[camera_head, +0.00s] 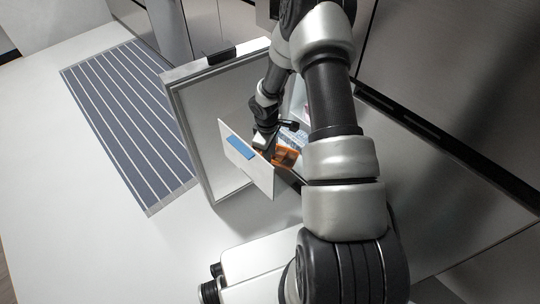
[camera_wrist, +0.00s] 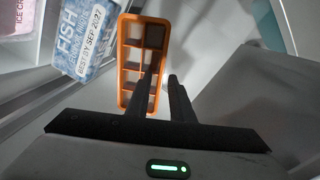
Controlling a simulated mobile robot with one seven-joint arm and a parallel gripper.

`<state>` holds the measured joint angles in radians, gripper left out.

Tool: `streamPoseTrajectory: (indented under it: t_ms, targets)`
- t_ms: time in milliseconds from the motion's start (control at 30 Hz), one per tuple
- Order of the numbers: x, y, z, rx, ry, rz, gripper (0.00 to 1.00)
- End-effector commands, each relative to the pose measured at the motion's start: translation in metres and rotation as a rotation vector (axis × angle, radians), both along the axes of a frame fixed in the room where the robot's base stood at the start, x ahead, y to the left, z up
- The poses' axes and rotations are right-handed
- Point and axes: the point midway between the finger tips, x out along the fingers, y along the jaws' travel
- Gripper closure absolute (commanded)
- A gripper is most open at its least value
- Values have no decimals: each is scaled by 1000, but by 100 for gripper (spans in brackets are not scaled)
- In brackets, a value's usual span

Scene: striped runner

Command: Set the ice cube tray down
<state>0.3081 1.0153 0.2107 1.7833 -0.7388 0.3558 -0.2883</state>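The ice cube tray (camera_wrist: 133,48) is orange with two rows of square compartments. In the wrist view it stretches away from my gripper (camera_wrist: 163,76), whose two dark fingers are close together with the tray's right side edge between their tips. The left finger covers part of the tray, so the exact contact is hidden. In the head view the tray (camera_head: 287,156) shows as an orange patch just below and right of my gripper (camera_head: 266,146), partly hidden behind a white panel and my arm. I cannot tell whether the tray touches a surface below.
A blue-and-white package marked FISH (camera_wrist: 88,40) lies left of the tray, beside a pink-and-white box (camera_wrist: 18,20). A white panel with a blue strip (camera_head: 260,181) stands before my gripper. An open door (camera_head: 215,130) stands left of it. The striped runner (camera_head: 130,120) lies on clear floor.

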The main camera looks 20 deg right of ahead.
Motion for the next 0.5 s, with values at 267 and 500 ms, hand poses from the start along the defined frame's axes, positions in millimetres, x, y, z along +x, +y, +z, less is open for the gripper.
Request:
streamPoseTrajectory:
  t_ms: [267,500]
  targets:
    - [-4,4,63,0,-3,0,79]
    - [-5,6,89,-2,-2,-1,79]
